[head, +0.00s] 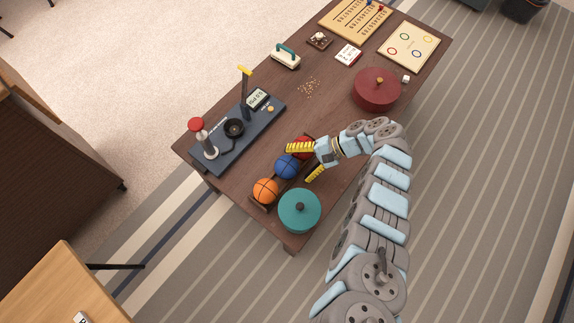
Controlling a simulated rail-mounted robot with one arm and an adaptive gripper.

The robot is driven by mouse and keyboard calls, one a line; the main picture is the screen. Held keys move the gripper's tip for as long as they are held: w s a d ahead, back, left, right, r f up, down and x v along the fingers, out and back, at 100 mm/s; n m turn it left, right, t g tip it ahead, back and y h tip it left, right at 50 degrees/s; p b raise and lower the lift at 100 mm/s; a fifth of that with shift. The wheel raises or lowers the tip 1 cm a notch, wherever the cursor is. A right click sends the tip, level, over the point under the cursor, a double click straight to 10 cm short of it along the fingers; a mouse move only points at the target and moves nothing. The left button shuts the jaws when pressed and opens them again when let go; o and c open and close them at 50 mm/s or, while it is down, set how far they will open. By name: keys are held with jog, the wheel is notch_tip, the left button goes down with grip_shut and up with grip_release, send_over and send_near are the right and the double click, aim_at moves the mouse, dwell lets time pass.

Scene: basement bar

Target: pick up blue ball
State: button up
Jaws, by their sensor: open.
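The blue ball (287,167) sits on the dark wooden table (330,65) in a row of balls. An orange ball (265,191) is beside it at the lower left, and a red ball (304,143) is at its upper right, partly hidden by my gripper. My gripper (303,163) is open, with its two yellow fingers pointing left toward the blue ball. One finger is above the ball in the picture and the other is below it. I cannot tell whether either finger touches the ball.
A teal lidded pot (299,211) stands close below the balls. A dark blue device board (236,132) with a lever and knob lies to the left. A dark red pot (377,90) stands behind my arm. Brown crumbs (309,87) lie mid-table.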

jog(key=shift+x, duration=1.4)
jog(key=c, duration=1.1)
jog(key=shift+r, duration=0.15)
notch_tip(320, 180, up, 10)
jog(key=p, duration=0.7)
